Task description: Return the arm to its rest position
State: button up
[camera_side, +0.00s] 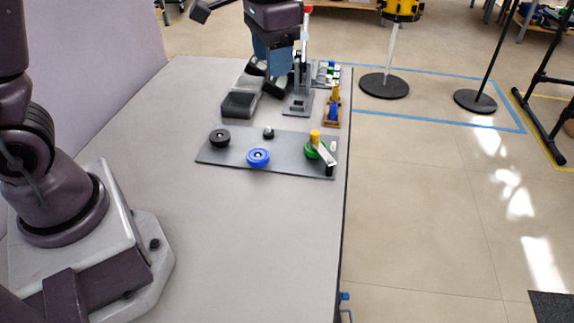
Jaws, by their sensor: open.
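My gripper (266,78) is at the top centre of the side view, over the far part of the table, pointing down. It is open, and I see nothing held in it. Its fingers are dark and small in the picture and stand in front of the grey bins (238,105). I cannot tell whether they touch a bin. My arm's base stands at the left, and the middle of the arm is out of view.
A lever press (299,101) stands just right of my gripper. A grey board (228,155) carries black, blue (258,157) and green round parts. A wooden block (332,116) with yellow and blue pieces sits near the right edge. The near table (240,240) is clear.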

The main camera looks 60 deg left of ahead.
jog(key=s+r+n+t, duration=0.1)
jog(key=s+r+t, duration=0.1)
jog(key=s, duration=0.6)
jog(key=s+r+t, duration=0.3)
jog(key=s, duration=0.6)
jog(key=shift+s+r+n+h, duration=0.2)
jog(key=shift+r+n+h, duration=0.1)
jog(key=shift+n, duration=0.1)
jog(key=shift+a, duration=0.1)
dwell(0.5)
